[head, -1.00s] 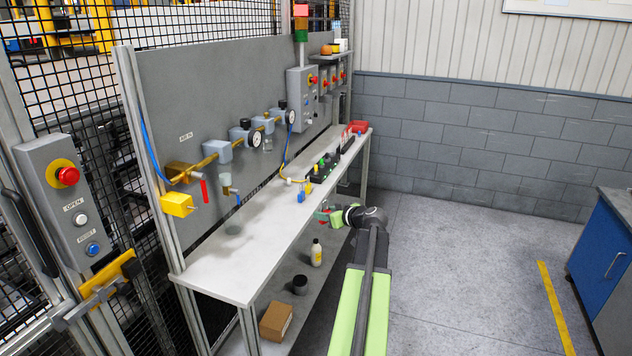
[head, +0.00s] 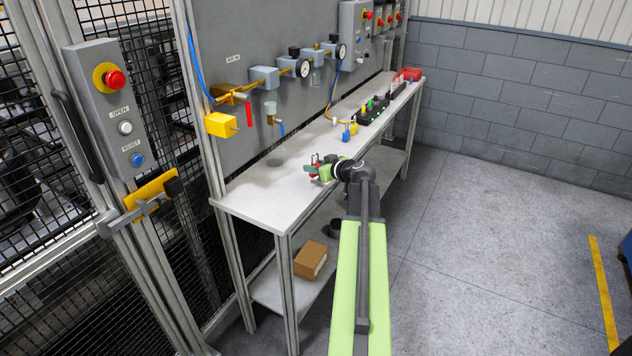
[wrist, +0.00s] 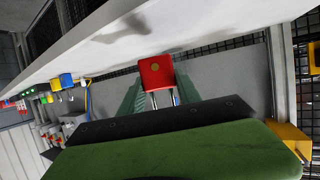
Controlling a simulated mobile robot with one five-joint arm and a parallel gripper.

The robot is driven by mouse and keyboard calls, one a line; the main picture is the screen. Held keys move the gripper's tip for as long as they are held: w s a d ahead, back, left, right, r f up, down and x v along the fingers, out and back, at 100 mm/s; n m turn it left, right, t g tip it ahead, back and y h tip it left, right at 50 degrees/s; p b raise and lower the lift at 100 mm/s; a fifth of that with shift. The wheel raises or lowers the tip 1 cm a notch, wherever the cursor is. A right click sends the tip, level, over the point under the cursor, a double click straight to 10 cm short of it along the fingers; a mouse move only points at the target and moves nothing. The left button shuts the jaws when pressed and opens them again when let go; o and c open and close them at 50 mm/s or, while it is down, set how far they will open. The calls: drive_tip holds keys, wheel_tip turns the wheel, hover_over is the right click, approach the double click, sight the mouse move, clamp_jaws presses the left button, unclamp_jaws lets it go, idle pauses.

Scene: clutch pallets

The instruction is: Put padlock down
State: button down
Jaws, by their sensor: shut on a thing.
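A red padlock (wrist: 156,73) with a brass-coloured spot and a silver shackle is in the wrist view, between the green fingers of my gripper (wrist: 160,88). My gripper is shut on it. In the head view my gripper (head: 313,171) is at the front edge of the white-topped bench (head: 258,195), with a little red of the padlock showing at its tip. The gap between padlock and benchtop is hard to judge. The bench surface (wrist: 150,35) also shows close by in the wrist view, tilted across the picture.
Blue and yellow padlocks (head: 348,132) stand farther along the bench, near a dark rack (head: 375,112) of coloured items. Pipes with gauges and a yellow box (head: 221,125) are on the back panel. A cardboard box (head: 310,260) lies on the lower shelf. The near benchtop is mostly clear.

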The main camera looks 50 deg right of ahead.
wheel_tip(320, 180, down, 4)
drive_tip(key=b, duration=0.4)
drive_tip(key=shift+f, duration=0.25)
drive_tip(key=shift+r, duration=0.3)
drive_tip(key=shift+f, duration=0.25)
drive_tip(key=c, duration=0.9)
unclamp_jaws()
drive_tip(key=shift+o, duration=0.2)
drive_tip(key=shift+r, duration=0.15)
drive_tip(key=shift+s+r, duration=0.2)
drive_tip(key=shift+r, duration=0.05)
drive_tip(key=p+v, duration=0.4)
drive_tip(key=v, duration=0.7)
drive_tip(key=shift+s, duration=0.3)
